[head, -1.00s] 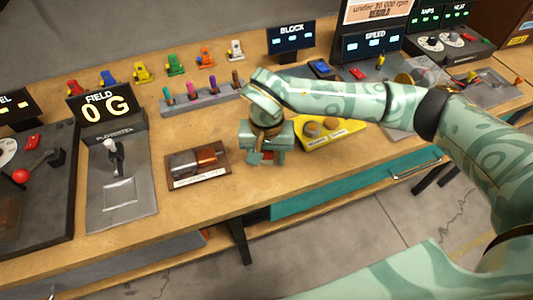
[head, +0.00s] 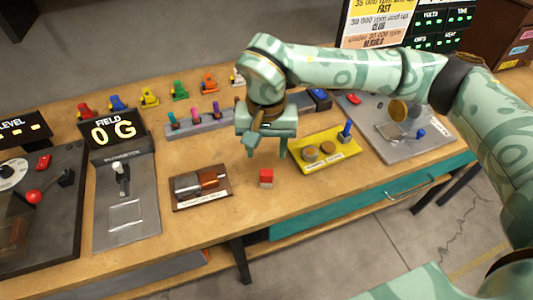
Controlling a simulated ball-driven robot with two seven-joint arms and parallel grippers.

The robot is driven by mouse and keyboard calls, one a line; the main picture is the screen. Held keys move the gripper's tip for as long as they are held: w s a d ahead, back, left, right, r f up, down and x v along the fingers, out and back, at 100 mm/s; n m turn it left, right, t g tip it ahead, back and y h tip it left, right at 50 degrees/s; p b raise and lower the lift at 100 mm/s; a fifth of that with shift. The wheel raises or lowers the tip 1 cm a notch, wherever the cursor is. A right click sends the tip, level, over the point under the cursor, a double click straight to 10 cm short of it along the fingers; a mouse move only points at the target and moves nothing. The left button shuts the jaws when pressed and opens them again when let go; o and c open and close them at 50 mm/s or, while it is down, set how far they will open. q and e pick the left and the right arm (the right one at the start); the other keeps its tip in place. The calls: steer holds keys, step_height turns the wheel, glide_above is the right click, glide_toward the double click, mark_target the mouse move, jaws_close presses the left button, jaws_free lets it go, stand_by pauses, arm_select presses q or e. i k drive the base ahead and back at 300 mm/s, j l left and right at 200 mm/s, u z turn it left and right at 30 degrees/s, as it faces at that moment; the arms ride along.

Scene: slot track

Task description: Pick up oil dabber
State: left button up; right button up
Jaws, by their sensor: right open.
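A yellow tray (head: 331,163) on the bench holds two round brown pots and an upright blue-handled tool (head: 346,130) at its right back corner. This may be the oil dabber; I cannot read the tray's label for certain. My right gripper (head: 266,148) points down to the left of the tray, above the bench. Its two fingers are apart with nothing seen between them. It is clear of the blue-handled tool. A grey rack (head: 210,126) with several coloured-handled tools lies behind and left of the gripper, its right end partly hidden. My left gripper is not in view.
The FIELD unit (head: 124,190) stands further left. A grey panel (head: 400,140) is right of the yellow tray.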

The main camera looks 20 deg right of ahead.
mark_target(346, 129)
steer(key=z, duration=1.25)
